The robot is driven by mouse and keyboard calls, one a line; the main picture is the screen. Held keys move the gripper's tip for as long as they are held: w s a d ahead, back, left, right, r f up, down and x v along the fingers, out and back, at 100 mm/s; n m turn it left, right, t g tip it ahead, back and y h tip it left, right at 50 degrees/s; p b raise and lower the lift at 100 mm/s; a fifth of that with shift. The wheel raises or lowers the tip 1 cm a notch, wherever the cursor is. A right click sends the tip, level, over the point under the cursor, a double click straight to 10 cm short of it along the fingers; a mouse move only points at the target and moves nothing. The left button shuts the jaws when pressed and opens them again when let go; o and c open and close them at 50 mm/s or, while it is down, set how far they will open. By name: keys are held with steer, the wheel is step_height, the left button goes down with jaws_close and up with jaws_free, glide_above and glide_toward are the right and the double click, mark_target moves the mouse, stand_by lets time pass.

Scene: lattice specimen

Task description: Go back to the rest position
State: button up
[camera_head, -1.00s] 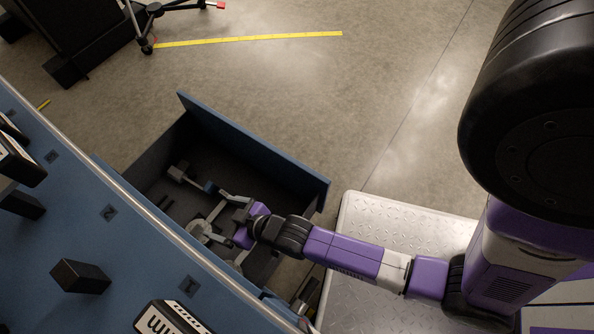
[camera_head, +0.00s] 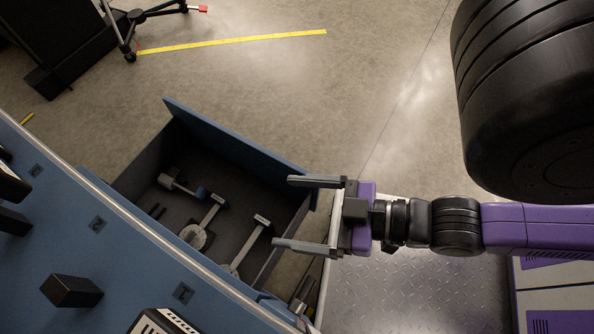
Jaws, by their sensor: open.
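My gripper (camera_head: 312,214) is open and empty, its two grey fingers spread wide and pointing left. It is above the right side of an open blue drawer (camera_head: 235,138). The drawer has a dark interior and holds several grey tools, among them one with a round head (camera_head: 197,236), one with a light bar (camera_head: 254,240) and a small one with a blue tip (camera_head: 186,187). The gripper appears apart from all of them. My purple and black arm reaches in from the right.
A blue cabinet top (camera_head: 120,262) with dark blocks (camera_head: 71,291) fills the lower left. A metal tread plate (camera_head: 400,290) lies under my arm. A tripod foot (camera_head: 131,56) and yellow tape (camera_head: 235,41) are on the floor at the top.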

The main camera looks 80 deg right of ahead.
steer(key=shift+r, duration=0.15)
step_height(320, 180, up, 28)
steer(key=p, duration=2.8)
